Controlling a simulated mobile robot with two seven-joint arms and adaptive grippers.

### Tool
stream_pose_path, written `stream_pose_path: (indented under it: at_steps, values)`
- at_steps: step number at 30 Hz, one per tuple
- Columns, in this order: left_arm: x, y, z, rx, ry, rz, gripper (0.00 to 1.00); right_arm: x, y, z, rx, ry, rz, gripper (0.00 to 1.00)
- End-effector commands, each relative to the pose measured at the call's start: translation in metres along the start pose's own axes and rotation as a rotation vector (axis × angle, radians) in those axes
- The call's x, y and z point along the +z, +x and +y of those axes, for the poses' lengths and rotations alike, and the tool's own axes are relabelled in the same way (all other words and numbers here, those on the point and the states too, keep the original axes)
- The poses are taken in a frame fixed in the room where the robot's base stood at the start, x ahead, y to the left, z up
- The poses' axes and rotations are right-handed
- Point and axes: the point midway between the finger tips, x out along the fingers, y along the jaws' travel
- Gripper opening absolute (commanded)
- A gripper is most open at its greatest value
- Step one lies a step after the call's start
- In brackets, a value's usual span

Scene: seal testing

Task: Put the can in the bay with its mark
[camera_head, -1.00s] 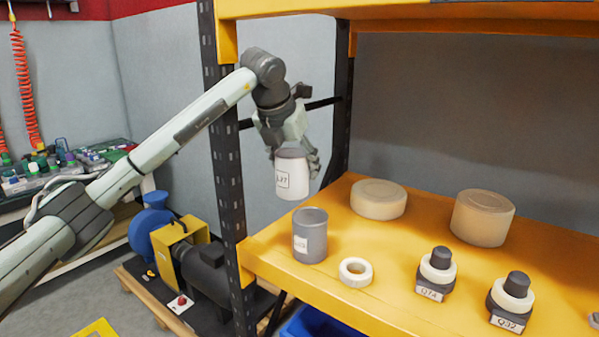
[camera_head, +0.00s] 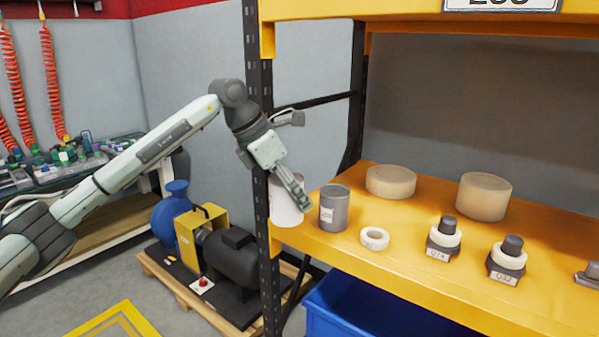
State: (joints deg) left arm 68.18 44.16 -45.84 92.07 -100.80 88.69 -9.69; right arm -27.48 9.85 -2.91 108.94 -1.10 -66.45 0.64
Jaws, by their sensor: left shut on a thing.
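My left gripper (camera_head: 296,190) is shut on a white can (camera_head: 286,208), holding it by the upper part at the left front corner of the yellow shelf (camera_head: 400,262). In this view the can overlaps the dark rack post, and its label is turned out of sight. A grey can (camera_head: 334,212) with a small white label stands on the shelf just right of the held can. My right gripper is out of view.
The shelf carries a white ring (camera_head: 375,238), two tan round blocks (camera_head: 390,182) (camera_head: 484,198) and labelled dark fittings with white rings (camera_head: 443,238) (camera_head: 507,258). A blue bin (camera_head: 350,305) is below. A pump (camera_head: 220,250) on a pallet and a yellow floor marking (camera_head: 118,322) lie left.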

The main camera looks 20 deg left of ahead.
Motion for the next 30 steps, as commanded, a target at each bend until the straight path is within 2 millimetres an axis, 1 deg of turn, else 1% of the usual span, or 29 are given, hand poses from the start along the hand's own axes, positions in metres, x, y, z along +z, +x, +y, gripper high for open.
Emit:
stream_pose_path:
  at_steps: [1, 5, 12, 18, 21, 27, 28, 30]
  values:
    - [-0.009, 0.004, -0.005, -0.060, 0.095, 0.000, 0.16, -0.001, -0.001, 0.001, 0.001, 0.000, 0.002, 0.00]
    - [-0.033, 0.015, -0.025, -0.243, 0.410, 0.000, 0.16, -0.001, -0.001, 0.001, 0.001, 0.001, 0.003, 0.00]
    - [-0.078, 0.037, -0.065, -0.598, 1.028, 0.000, 0.16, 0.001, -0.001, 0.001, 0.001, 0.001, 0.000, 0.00]
    - [-0.113, 0.052, -0.092, -0.853, 1.478, 0.003, 0.16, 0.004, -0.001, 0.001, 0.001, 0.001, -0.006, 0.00]
    - [-0.126, 0.057, -0.102, -0.953, 1.659, 0.009, 0.16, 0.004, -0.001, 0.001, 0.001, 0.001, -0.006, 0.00]
    - [-0.150, 0.068, -0.121, -1.127, 1.963, 0.009, 0.16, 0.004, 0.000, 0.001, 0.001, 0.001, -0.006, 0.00]
    - [-0.154, 0.070, -0.124, -1.154, 2.006, 0.008, 0.16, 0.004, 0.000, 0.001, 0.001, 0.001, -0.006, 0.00]
    - [-0.150, 0.069, -0.122, -1.143, 2.001, 0.009, 0.16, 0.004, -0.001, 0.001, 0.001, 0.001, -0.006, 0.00]
